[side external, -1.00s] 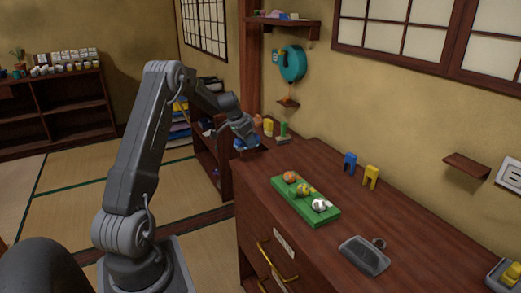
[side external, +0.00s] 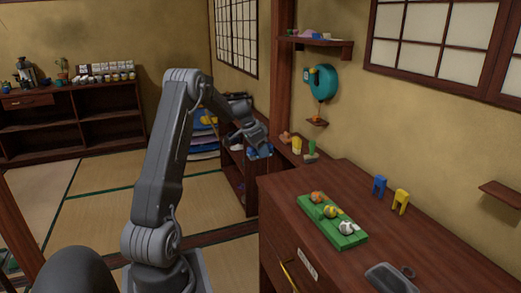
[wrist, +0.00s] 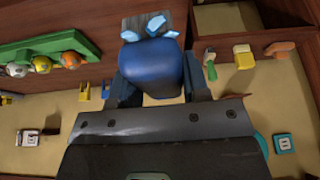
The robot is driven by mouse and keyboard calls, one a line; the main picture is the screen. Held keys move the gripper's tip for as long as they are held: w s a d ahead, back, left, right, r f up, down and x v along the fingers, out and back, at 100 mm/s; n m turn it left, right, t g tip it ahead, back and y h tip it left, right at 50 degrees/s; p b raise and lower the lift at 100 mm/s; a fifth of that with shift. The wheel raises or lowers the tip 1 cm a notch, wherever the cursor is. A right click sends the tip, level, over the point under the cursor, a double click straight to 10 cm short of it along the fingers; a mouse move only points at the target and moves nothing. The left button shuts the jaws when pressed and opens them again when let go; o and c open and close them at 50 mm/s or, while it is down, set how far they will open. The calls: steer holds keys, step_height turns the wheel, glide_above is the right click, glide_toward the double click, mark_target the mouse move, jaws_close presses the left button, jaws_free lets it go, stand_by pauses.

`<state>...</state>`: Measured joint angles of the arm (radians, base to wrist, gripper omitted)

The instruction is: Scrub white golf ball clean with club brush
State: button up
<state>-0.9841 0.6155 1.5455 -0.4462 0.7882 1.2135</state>
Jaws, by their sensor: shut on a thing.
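My gripper (side external: 258,148) is shut on a blue rounded object (wrist: 152,70) with pale blue pieces at its far end. It may be the club brush, but I cannot tell for sure. The object also shows small in the side view (side external: 265,153), off the cabinet's far left end. The white golf ball (side external: 346,228) sits at the near end of a green tray (side external: 350,241), with a yellow ball (side external: 330,211) and an orange ball (side external: 317,197). In the wrist view the white ball (wrist: 16,70) is at far left, well apart from my gripper.
The tray stands on a dark wood cabinet (side external: 285,183). Blue (side external: 379,186) and yellow (side external: 401,200) stands are behind it, and a grey dish (side external: 388,280) is nearer. Yellow (side external: 296,145) and green (side external: 311,149) items stand by the wall near my gripper.

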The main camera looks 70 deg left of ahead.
steer(key=c, duration=0.5)
steer(key=shift+w+d, duration=0.2)
steer(key=shift+d, duration=0.05)
steer(key=w+d+m, duration=0.1)
steer(key=w+d, duration=0.2)
steer(key=d, duration=0.9)
steer(key=w+d+m+h, duration=0.1)
steer(key=w+d, duration=0.3)
steer(key=d, duration=0.8)
steer(key=w+d+m, duration=0.2)
steer(key=w+d, duration=0.2)
steer(key=d, duration=0.8)
steer(key=shift+w+r+h, duration=0.15)
steer(key=shift+w+h, duration=0.1)
steer(key=shift+h, duration=0.05)
steer(key=shift+d+f, duration=0.25)
steer(key=shift+f, duration=2.15)
